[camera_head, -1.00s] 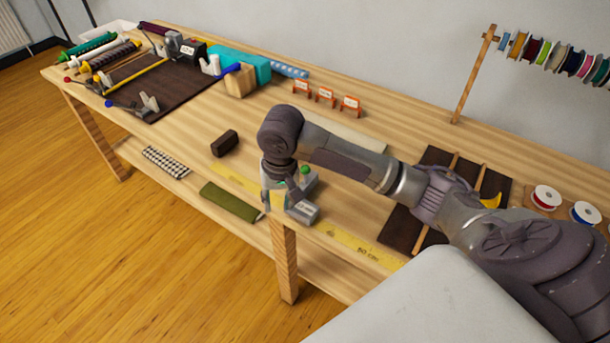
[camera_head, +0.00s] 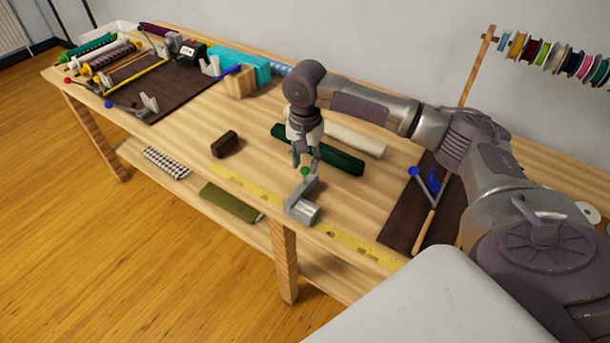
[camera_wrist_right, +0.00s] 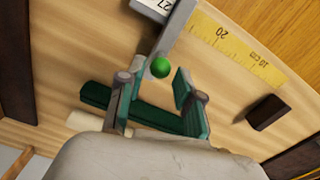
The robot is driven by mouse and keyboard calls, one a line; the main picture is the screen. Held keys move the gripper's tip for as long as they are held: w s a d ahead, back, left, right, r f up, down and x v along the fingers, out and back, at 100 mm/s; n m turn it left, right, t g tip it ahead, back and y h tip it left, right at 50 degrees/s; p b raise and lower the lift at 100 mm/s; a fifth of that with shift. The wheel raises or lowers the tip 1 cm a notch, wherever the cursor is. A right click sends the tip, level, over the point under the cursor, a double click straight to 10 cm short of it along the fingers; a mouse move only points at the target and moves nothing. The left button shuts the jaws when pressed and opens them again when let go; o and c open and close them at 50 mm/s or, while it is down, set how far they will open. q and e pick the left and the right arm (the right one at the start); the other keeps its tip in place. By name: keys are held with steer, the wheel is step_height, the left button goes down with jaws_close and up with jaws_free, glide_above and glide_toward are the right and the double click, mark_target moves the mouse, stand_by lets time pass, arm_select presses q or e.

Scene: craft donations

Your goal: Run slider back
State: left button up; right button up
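The grey metal slider (camera_head: 303,203) with a green ball knob (camera_head: 305,171) sits at the table's front edge, by the yellow measuring tape (camera_head: 345,240). In the right wrist view the slider's grey bar (camera_wrist_right: 176,25) reaches in from the top, and the green knob (camera_wrist_right: 160,67) shows near its end. My right gripper (camera_head: 304,160) points down, just above or around the knob. The right wrist view shows its two green-padded fingers (camera_wrist_right: 153,85) apart, with the knob appearing between or just beyond their tips. Contact cannot be told. My left gripper is out of view.
A dark green roll (camera_head: 340,158) and a cream roll (camera_head: 360,140) lie behind the gripper. A dark brown block (camera_head: 224,144) lies to the left. A dark board (camera_head: 400,225) with a blue-knobbed lever is to the right. The tabletop left of the slider is mostly clear.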

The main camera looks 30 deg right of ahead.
mark_target(310, 189)
step_height(310, 189, down, 6)
steer(key=shift+r, duration=0.15)
jaws_close()
stand_by(0.4)
